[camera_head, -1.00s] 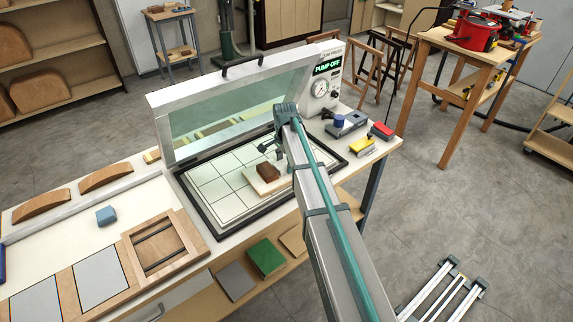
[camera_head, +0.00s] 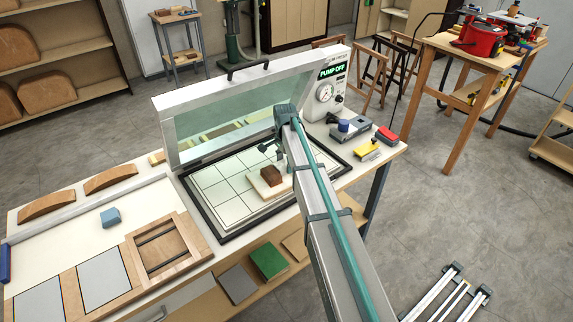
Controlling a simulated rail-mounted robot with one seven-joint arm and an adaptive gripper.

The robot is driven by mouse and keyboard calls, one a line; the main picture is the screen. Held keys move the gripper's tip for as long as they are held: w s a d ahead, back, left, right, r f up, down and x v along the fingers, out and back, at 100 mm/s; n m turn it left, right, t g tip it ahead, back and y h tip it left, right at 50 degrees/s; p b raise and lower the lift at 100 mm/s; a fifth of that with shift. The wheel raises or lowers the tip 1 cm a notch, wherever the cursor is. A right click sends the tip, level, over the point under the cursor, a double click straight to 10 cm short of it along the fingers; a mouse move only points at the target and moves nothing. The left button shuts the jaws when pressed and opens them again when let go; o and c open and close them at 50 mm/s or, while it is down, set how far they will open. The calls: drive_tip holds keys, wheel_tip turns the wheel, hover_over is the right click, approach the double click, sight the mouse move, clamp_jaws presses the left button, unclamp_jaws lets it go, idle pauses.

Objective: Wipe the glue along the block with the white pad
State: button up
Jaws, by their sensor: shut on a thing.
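The brown block (camera_head: 271,174) sits on a pale board (camera_head: 258,187) on the gridded bed of the press. My gripper (camera_head: 272,150) is just behind and above the block in the picture, pointing down, partly hidden by my own arm. It is shut on the white pad, of which only a small pale bit can be made out beside the arm. I cannot tell whether the pad touches the block. No glue can be made out at this size.
The press lid (camera_head: 235,100) stands open behind the bed. A pump box (camera_head: 325,90) reading PUMP OFF stands at the back right. Yellow (camera_head: 367,150) and red (camera_head: 386,136) items lie right of the bed. A blue block (camera_head: 110,217) and wooden frame (camera_head: 162,248) lie left.

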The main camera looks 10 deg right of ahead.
sight(291, 175)
drive_tip(key=shift+w+a, duration=0.15)
drive_tip(key=shift+w, duration=0.25)
drive_tip(key=shift+s, duration=0.2)
drive_tip(key=shift+s+d, duration=0.35)
drive_tip(key=shift+s, duration=0.3)
drive_tip(key=shift+s+d, duration=0.3)
drive_tip(key=shift+s, duration=0.45)
drive_tip(key=shift+s, duration=0.1)
drive_tip(key=shift+s+d, duration=0.25)
drive_tip(key=shift+s, duration=0.45)
drive_tip(key=shift+f, duration=0.1)
